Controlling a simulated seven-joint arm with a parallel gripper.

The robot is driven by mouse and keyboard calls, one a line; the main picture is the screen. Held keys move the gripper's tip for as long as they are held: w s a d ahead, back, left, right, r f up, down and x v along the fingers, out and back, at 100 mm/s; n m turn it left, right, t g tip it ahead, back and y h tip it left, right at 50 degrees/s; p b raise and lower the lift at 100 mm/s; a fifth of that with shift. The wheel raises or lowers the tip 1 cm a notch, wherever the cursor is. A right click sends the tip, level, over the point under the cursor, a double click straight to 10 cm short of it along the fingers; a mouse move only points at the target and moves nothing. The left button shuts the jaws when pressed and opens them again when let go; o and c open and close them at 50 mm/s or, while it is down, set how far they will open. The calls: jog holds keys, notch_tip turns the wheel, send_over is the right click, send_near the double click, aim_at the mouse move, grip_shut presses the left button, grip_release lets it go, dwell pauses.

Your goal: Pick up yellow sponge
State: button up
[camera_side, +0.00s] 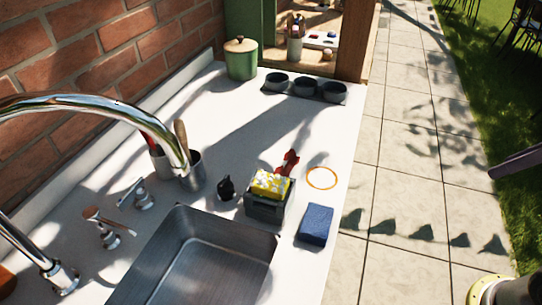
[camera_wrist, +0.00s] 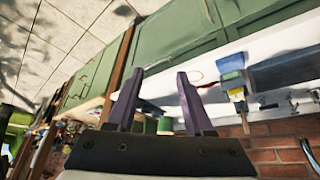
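The yellow sponge (camera_side: 271,184), with a pale speckled top, sits in a dark grey holder (camera_side: 264,208) by the right end of the sink. In the wrist view the sponge (camera_wrist: 237,94) is small, right of my fingers. A blue sponge (camera_side: 316,225) lies on the counter to the right of the holder. It also shows in the wrist view (camera_wrist: 231,66). My gripper (camera_wrist: 160,74) has two purple fingers spread apart with nothing held between them.
The sink (camera_side: 200,262) and its curved faucet (camera_side: 110,108) lie left of the holder. An orange ring (camera_side: 322,178), a red object (camera_side: 289,162) and a small black item (camera_side: 226,188) are close by. Dark bowls (camera_side: 305,86) and a green pot (camera_side: 241,60) stand at the back.

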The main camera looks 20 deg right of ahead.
jog(key=o, duration=0.3)
jog(key=w+a+r+n, duration=0.1)
jog(key=w+r, duration=0.3)
jog(key=r, duration=0.1)
jog(key=shift+w+a+r+g, duration=0.15)
jog(key=shift+w+a+g, duration=0.1)
jog(key=shift+w+g, duration=0.1)
jog(key=w+a+r+n, duration=0.1)
jog(key=w+a+r, duration=0.2)
jog(key=w, duration=0.3)
jog(key=n+g, duration=0.5)
jog(key=n, duration=0.1)
send_over(270, 181)
notch_tip(270, 181, down, 12)
jog(key=shift+f, duration=0.25)
jog(key=shift+s, duration=0.1)
jog(key=shift+f, duration=4.4)
